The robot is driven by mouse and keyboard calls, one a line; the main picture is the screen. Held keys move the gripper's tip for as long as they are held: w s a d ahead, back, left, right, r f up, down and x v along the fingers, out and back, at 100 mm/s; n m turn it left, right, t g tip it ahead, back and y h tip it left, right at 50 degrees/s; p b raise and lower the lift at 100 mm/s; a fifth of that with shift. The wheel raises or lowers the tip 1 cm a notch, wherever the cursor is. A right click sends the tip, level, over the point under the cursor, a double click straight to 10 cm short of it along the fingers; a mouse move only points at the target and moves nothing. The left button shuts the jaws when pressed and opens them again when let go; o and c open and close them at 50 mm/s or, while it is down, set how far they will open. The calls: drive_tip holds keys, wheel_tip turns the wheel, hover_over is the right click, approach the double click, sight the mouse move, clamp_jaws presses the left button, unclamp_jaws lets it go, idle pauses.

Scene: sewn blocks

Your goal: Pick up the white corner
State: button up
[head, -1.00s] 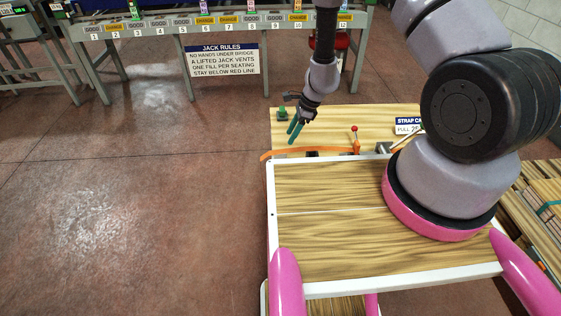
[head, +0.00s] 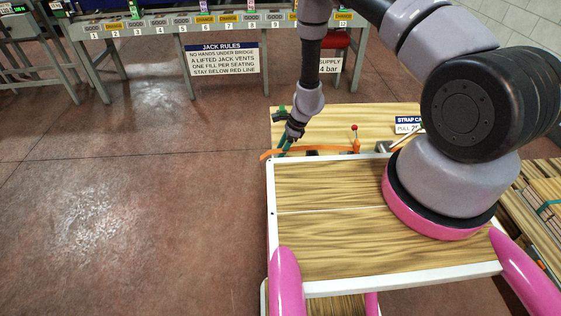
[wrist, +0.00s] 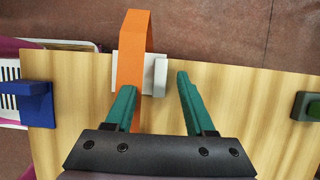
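The white corner (wrist: 160,76) sits at the table's edge in the wrist view, with the orange strap (wrist: 138,32) running across it. I cannot make it out in the head view, where my arm's end is near that place. My gripper (wrist: 156,82) has two teal fingers spread apart with nothing held between them. The white corner's right part shows between and just beyond the fingertips; I cannot tell whether they touch it. The strap passes beside and behind the left finger. In the head view my gripper (head: 284,148) is low over the table's left edge.
A blue corner (wrist: 37,103) sits left and a green corner (wrist: 307,105) right on the wooden table (wrist: 80,80). In the head view, a lever with a red knob (head: 354,128) and a strap sign (head: 409,125) stand farther right.

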clamp_jaws()
drive_tip(key=shift+r, duration=0.1)
